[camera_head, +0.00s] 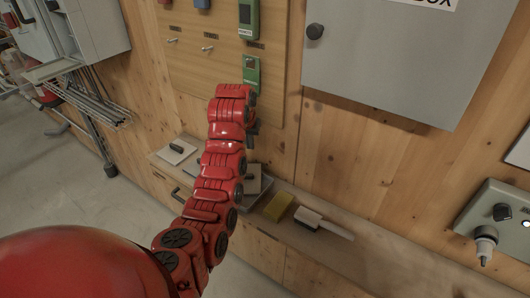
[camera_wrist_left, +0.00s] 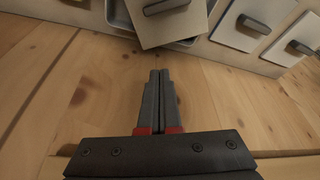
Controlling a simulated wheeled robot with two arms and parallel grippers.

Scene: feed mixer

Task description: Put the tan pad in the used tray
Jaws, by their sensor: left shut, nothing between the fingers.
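My left gripper (camera_wrist_left: 160,72) is shut and empty, its fingers together in front of bare wood. In the head view the red left arm covers part of the shelf, and the fingertips are hard to make out. A light tan pad (camera_wrist_left: 185,31) with a dark handle lies turned askew over a shallow grey tray (camera_wrist_left: 117,15), beyond the fingertips and apart from them. In the head view a pad (camera_head: 266,181) and the tray (camera_head: 246,202) show partly behind the arm. I cannot tell whether this tray is the used one. My right gripper is not in view.
Paler pads with dark handles (camera_wrist_left: 233,36) (camera_wrist_left: 282,50) lie beside the tray. A yellow sponge (camera_head: 278,206) and a brush (camera_head: 310,218) lie on the shelf (camera_head: 345,258). A grey cabinet (camera_head: 400,60) and a board with green devices (camera_head: 249,20) are on the wall.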

